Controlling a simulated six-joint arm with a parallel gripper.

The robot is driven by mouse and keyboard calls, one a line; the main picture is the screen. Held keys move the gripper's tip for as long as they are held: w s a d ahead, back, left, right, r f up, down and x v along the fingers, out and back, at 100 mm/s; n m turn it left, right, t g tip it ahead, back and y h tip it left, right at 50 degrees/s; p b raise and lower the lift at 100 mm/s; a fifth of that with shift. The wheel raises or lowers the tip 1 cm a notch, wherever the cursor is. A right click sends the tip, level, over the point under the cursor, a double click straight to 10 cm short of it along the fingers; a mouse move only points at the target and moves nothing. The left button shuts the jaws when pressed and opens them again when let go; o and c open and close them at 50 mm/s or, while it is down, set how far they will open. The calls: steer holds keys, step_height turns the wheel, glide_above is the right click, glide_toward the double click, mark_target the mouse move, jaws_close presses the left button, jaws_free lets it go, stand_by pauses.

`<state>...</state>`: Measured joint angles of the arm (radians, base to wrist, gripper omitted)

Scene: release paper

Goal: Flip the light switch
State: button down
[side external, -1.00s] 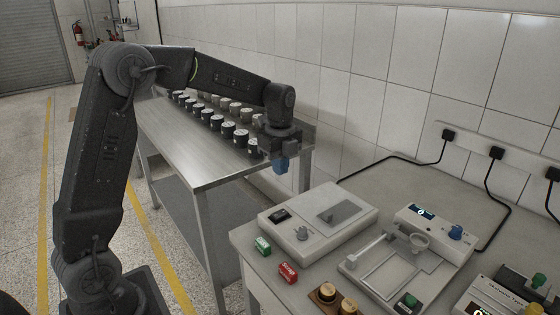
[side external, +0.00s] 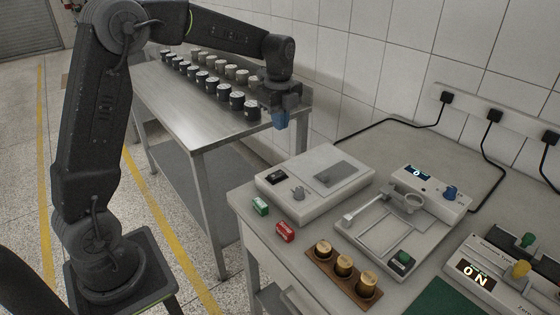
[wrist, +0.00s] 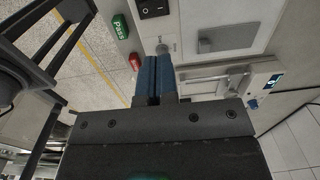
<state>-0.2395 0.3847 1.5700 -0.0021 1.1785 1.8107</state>
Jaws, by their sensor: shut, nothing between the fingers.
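A black rocker switch (side external: 276,177) sits on the top left of a white box-shaped device (side external: 330,205) on the grey bench. The switch also shows at the top of the wrist view (wrist: 153,8), with its white markings visible. My gripper (side external: 280,121) has blue fingers and hangs pointing down, above and behind the device, apart from the switch. In the wrist view the two blue fingers (wrist: 155,74) lie together, shut and empty. A grey knob (side external: 298,193) stands on the device beside the switch.
Green (side external: 260,206) and red (side external: 285,232) blocks lie in front of the device. A wooden holder (side external: 318,268) bears brass-topped cylinders. A second instrument (side external: 385,250) stands at right. Several black jars (side external: 237,101) stand in rows on the metal table (side external: 185,115).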

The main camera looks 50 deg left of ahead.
mark_target(277, 174)
step_height(277, 174, down, 14)
steer(key=shift+r, duration=0.15)
stand_by(0.3)
steer(key=shift+f, duration=0.25)
stand_by(0.4)
steer(key=shift+s+r, duration=0.3)
steer(key=shift+s, duration=0.4)
step_height(277, 174, up, 14)
stand_by(0.4)
